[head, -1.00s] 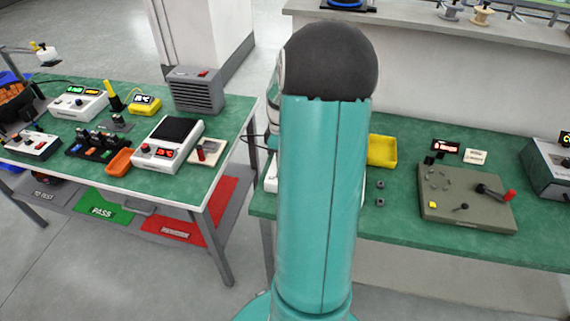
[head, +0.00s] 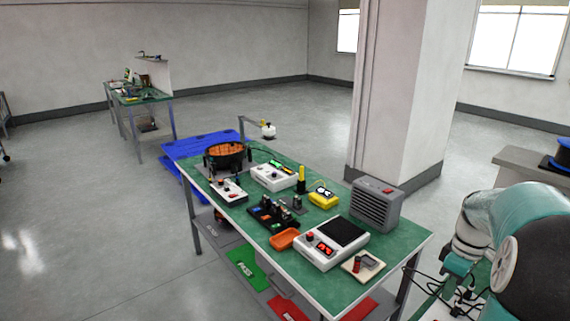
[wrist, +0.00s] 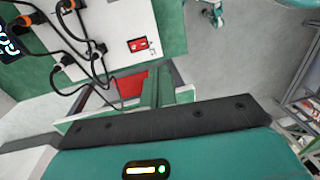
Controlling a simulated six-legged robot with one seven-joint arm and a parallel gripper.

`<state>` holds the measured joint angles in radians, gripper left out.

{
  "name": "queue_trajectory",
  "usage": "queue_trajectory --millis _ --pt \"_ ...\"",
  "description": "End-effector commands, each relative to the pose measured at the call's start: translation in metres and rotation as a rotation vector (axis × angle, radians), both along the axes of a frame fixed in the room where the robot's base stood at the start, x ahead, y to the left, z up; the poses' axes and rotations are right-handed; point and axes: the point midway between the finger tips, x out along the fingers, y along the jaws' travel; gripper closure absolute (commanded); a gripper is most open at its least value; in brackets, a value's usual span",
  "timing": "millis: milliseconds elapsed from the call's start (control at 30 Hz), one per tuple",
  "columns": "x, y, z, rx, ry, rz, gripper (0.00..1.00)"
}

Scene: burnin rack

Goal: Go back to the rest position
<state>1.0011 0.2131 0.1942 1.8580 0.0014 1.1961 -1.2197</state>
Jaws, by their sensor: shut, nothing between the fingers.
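My gripper (wrist: 160,80) shows in the wrist view. Its two narrow fingers are close together at the middle of a dark bar on a teal housing, shut with nothing held. A yellow and green light shows on the housing. Beyond the fingers lie a white panel (wrist: 105,35) with several dark cables and orange plugs, and a green surface. In the head view my teal arm is folded at the lower right edge; the gripper itself is hidden there.
The green-topped bench (head: 395,250) holds a grey vented box (head: 376,204), a white scale-like device (head: 325,243), an orange tray (head: 284,239) and other instruments. A pillar (head: 400,90) stands behind it. Open floor (head: 90,230) lies left.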

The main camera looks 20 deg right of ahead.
Motion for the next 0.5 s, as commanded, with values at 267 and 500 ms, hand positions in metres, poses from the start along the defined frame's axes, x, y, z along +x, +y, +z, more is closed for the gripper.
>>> queue_trajectory --millis 267,500 --pt "0.02 0.069 0.034 -0.102 -0.042 -0.051 1.0" --pt "0.021 0.173 0.07 -0.195 -0.171 -0.166 1.0"
